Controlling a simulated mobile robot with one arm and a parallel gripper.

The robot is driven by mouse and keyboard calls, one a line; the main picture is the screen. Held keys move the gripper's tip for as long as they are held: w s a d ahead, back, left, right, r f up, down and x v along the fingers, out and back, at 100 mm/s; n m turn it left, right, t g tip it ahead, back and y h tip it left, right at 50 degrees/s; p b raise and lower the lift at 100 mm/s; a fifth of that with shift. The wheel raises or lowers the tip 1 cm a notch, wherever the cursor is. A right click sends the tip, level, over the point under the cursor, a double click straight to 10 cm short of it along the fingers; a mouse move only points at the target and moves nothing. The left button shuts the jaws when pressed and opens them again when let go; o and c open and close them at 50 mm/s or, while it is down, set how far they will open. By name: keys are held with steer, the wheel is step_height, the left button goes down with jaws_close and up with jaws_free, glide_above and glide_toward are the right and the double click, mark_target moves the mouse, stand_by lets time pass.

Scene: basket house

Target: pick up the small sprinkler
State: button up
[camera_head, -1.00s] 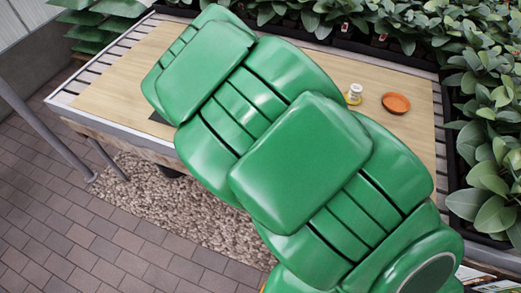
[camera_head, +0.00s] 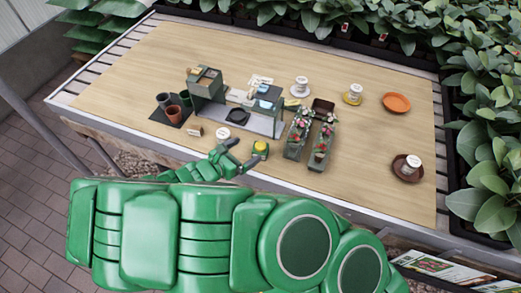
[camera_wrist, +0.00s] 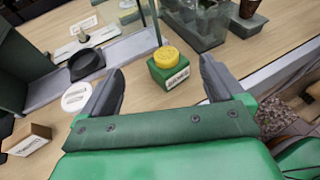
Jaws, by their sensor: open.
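A small green block with a round yellow top and a white label (camera_head: 260,149) stands near the front edge of the table. It looks like the small sprinkler, but I cannot read its label. It also shows in the wrist view (camera_wrist: 169,67), upright, just beyond my fingertips and between their lines. My gripper (camera_head: 240,156) is open and empty to the left of the block. In the wrist view my gripper (camera_wrist: 158,75) has its two dark fingers spread wide, apart from the block.
A grey-green stand with a black round dish (camera_head: 238,115) is behind the block. Planters with flowers (camera_head: 297,137) are to its right. Pots on a dark mat (camera_head: 171,113) and a small labelled wooden block (camera_head: 195,131) are left. Free tabletop lies at the far left.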

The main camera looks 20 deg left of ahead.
mark_target(259, 146)
steer(key=shift+s+d+f+x, duration=0.1)
steer(key=shift+x, duration=1.2)
steer(key=shift+s+d+f+x, duration=0.1)
steer(key=shift+x, duration=1.15)
steer(key=shift+d+f+x, duration=0.1)
steer(key=shift+x, duration=1.2)
steer(key=c, duration=1.1)
